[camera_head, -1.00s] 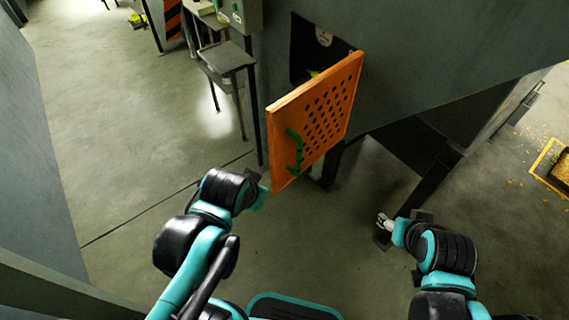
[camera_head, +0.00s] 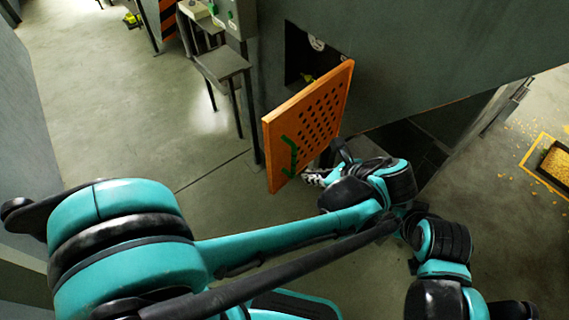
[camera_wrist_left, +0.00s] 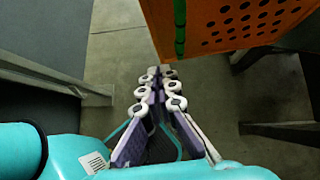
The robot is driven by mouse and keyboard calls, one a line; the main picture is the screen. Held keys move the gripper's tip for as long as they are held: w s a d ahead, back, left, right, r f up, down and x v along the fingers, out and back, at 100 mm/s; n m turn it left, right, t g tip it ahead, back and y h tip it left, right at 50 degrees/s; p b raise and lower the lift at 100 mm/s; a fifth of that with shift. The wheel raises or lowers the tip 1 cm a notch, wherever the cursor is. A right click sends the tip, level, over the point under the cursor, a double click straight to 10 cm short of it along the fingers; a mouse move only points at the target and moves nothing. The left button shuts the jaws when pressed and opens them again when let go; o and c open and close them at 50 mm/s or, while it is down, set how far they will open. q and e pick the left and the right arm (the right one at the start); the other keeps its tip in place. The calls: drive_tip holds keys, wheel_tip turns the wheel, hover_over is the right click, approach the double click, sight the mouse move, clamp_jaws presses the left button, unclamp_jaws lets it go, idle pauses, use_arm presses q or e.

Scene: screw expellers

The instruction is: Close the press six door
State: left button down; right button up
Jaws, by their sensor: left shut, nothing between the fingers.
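The press door (camera_head: 318,118) is an orange panel with several rows of holes and a green handle (camera_head: 289,157). It stands open, swung out from the dark opening (camera_head: 305,50) in the grey press wall. My right gripper is hidden behind my left arm.
A small grey stand (camera_head: 222,65) and a control box (camera_head: 232,15) are left of the door. The grey press body (camera_head: 430,60) spans the upper right. A yellow-marked bin (camera_head: 555,162) lies far right.

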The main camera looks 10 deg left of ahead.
sight(273, 167)
use_arm(q)
drive_tip(key=b+x, duration=0.1)
drive_tip(key=x, duration=0.3)
drive_tip(key=r+b+x, duration=0.1)
drive_tip(key=x, duration=0.3)
drive_tip(key=a+b+x, duration=0.1)
drive_tip(key=x, duration=0.3)
drive_tip(key=shift+w+a+r, duration=0.1)
drive_tip(key=shift+w, duration=0.25)
drive_tip(key=shift+w+a+b, duration=0.35)
drive_tip(key=shift+a, duration=0.15)
drive_tip(key=shift+r, duration=0.1)
